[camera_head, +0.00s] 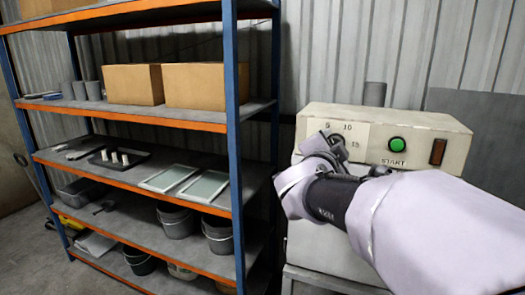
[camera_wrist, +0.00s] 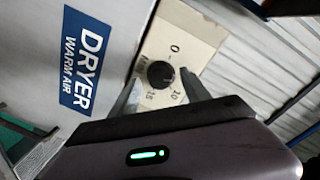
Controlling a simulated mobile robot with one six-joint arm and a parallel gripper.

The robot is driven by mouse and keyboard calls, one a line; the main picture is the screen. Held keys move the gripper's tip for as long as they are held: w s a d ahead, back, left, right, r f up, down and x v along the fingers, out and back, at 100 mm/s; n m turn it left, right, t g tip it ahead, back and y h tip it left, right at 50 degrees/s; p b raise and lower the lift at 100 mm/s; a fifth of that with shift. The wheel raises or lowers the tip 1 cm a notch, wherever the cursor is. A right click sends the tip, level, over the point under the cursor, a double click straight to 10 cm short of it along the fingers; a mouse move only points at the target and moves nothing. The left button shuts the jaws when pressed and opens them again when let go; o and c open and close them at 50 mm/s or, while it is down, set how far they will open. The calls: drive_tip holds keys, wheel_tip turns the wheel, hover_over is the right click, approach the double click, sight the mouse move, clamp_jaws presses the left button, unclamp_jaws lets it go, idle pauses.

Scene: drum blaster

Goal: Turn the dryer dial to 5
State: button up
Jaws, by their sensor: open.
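The dryer dial (camera_wrist: 160,74) is a round black knob on a cream scale plate (camera_wrist: 192,38) with 0, 10 and 15 legible in the wrist view. The 5 shows on the dryer panel (camera_head: 440,120) in the head view. My gripper (camera_wrist: 158,78) is open, with one finger on each side of the dial; I cannot tell whether they touch it. In the head view my gripper (camera_head: 322,143) covers the dial. The dial's pointer direction is not clear.
A blue DRYER WARM AIR label (camera_wrist: 84,62) is beside the scale. A metal shelf rack (camera_head: 231,130) with boxes, trays and buckets stands on the left.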

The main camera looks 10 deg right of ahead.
drive_tip(key=p+v, duration=0.3)
drive_tip(key=v, duration=1.4)
drive_tip(key=shift+p, duration=0.4)
drive_tip(key=shift+w+r, duration=0.15)
